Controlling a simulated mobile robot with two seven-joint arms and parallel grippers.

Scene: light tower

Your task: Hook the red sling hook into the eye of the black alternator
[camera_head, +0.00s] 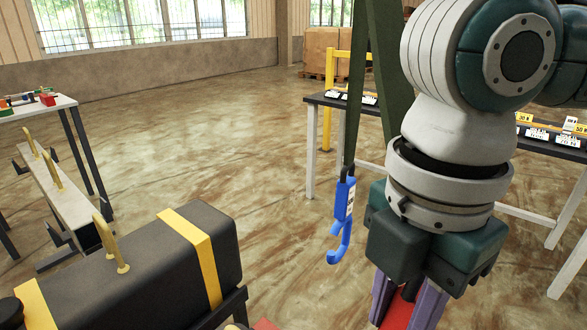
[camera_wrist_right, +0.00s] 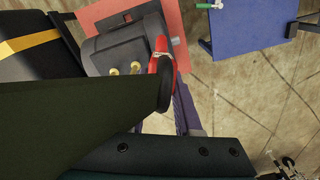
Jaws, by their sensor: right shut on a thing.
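The black alternator (camera_head: 120,270) is a long dark body with yellow bands, at the lower left of the head view. Its brass eye (camera_head: 118,255) stands up on top, with nothing in it. My right gripper (camera_head: 405,310) has purple fingers shut on the red sling hook (camera_head: 398,312), right of the alternator and apart from it. The hook's lower part is cut off by the picture edge. In the right wrist view the red hook (camera_wrist_right: 157,67) shows partly behind a dark green strap (camera_wrist_right: 80,115). The alternator's yellow band (camera_wrist_right: 35,42) is at the upper left there. My left gripper is not in view.
A blue hook (camera_head: 341,220) hangs free on a green sling left of my right arm. A rail with brass eyes (camera_head: 65,195) stands behind the alternator. Tables stand left and right; the middle floor is clear.

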